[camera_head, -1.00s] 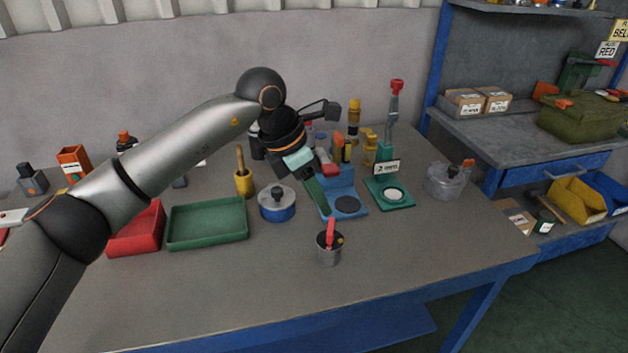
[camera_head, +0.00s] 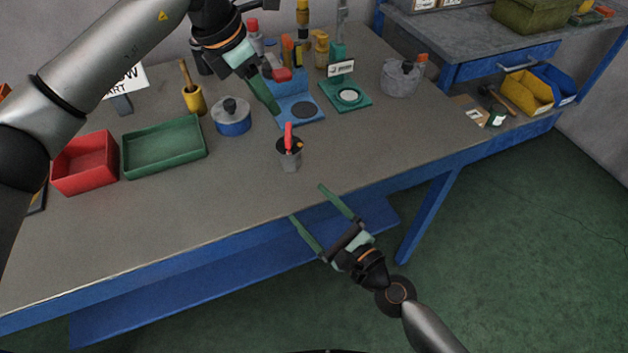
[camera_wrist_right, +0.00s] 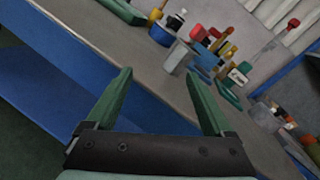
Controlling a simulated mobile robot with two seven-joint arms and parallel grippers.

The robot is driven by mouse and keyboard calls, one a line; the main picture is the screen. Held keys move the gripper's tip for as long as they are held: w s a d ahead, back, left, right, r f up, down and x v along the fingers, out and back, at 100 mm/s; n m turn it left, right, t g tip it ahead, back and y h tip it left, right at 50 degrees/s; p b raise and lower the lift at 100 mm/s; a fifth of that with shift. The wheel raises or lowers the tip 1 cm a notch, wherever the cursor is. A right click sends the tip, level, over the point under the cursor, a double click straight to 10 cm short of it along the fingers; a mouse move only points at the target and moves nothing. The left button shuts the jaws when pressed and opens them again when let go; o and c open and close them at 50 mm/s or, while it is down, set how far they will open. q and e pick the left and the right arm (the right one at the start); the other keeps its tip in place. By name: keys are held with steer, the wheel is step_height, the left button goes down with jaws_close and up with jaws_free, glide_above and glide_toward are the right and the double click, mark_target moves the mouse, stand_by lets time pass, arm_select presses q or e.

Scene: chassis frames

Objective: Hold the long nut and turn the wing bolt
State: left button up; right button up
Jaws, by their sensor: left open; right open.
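A grey upright piece (camera_head: 290,160) with a red upright part (camera_head: 288,137) and a dark part on top stands near the front of the table. It looks like the long nut with the wing bolt, but the details are too small to be sure. The right wrist view also shows the grey piece (camera_wrist_right: 179,57), beyond the fingertips. My right gripper (camera_head: 308,202) is open and empty at the table's front edge, nearer than the grey piece. It also shows in the right wrist view (camera_wrist_right: 158,75). My left gripper (camera_head: 266,95) is open above the table, behind the grey piece; one finger shows clearly.
A blue stand (camera_head: 306,112) and a green stand (camera_head: 362,101) are behind the grey piece. A blue round pot (camera_head: 232,124), a green tray (camera_head: 140,172) and a red tray (camera_head: 62,183) lie to the left. A clear jar (camera_head: 397,85) stands right. The front tabletop is free.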

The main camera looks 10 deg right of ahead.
mark_target(290, 156)
steer(key=w+m, duration=0.1)
steer(key=w+r+m, duration=0.1)
steer(key=m, duration=0.1)
steer(key=w+r+m+t+h, duration=0.1)
steer(key=m, duration=0.1)
steer(key=shift+w+d, duration=0.1)
steer(key=shift+w, duration=0.2)
steer(key=shift+w+d+m+h, duration=0.1)
steer(key=shift+w+m+h, duration=0.3)
steer(key=shift+w+m, duration=0.45)
steer(key=shift+m+t, duration=0.25)
steer(key=shift+t, duration=0.05)
steer(key=x, duration=1.2)
steer(key=shift+w+f, duration=0.1)
steer(key=shift+f, duration=0.05)
jaws_close()
